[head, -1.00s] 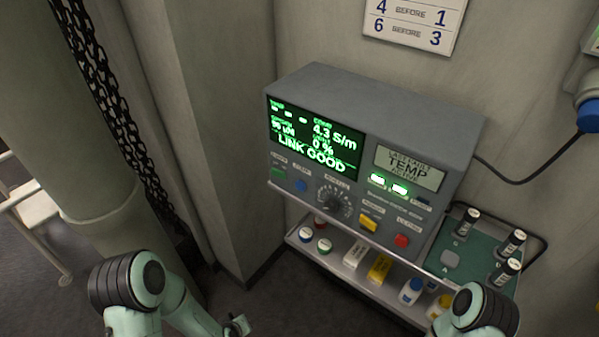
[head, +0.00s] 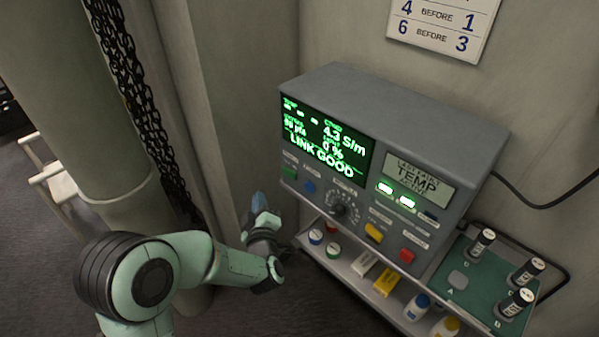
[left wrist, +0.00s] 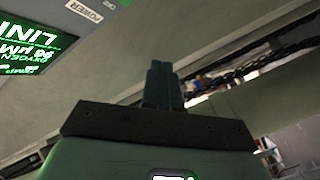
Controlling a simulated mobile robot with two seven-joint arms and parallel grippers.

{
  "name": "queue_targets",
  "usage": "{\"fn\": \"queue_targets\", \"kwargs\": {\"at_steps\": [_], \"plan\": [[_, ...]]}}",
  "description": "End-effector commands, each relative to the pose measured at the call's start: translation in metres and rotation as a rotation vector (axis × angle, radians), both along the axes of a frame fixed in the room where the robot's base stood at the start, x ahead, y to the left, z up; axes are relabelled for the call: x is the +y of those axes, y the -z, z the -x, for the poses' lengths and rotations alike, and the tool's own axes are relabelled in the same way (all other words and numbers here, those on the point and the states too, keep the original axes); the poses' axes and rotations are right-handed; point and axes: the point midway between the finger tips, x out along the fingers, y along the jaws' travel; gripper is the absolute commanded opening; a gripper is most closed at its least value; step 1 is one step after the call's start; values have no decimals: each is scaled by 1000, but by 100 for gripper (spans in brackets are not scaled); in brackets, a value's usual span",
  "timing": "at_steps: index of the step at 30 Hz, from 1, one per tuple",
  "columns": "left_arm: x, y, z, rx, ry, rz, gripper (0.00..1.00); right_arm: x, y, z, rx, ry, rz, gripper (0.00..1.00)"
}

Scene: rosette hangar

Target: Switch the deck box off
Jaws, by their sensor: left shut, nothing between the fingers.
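The deck box (head: 420,120) is a grey console on a shelf against the wall. Its screen (head: 325,135) is lit green and reads LINK GOOD. Below the screen are a green button (head: 288,172), a blue button (head: 309,186), a dial (head: 343,208), a yellow button (head: 374,232) and a red button (head: 407,255). My left gripper (head: 258,200) is shut and empty, left of the box and apart from it. In the left wrist view its closed fingers (left wrist: 163,85) point up, with a POWER label (left wrist: 85,11) to their upper left. My right gripper is out of view.
The shelf under the box holds several jars, cartons and bottles (head: 417,306). A green tray (head: 455,262) with black cylinders sits at the right. A pillar (head: 75,100) and a hanging chain (head: 135,90) stand at the left. A cable runs along the right wall.

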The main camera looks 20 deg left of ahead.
Motion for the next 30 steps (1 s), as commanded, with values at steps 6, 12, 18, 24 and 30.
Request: {"fn": "queue_targets", "kwargs": {"at_steps": [6,12,18,24,30], "plan": [[0,-1,0,-3,-2,0,0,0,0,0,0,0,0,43],[-1,-1,-3,-2,0,0,0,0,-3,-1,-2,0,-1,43],[-6,-3,-23,-1,1,-2,0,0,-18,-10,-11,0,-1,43],[-13,-6,-51,-3,1,-1,0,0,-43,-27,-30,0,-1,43],[-18,-1,-72,-3,0,1,0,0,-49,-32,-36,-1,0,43]]}}
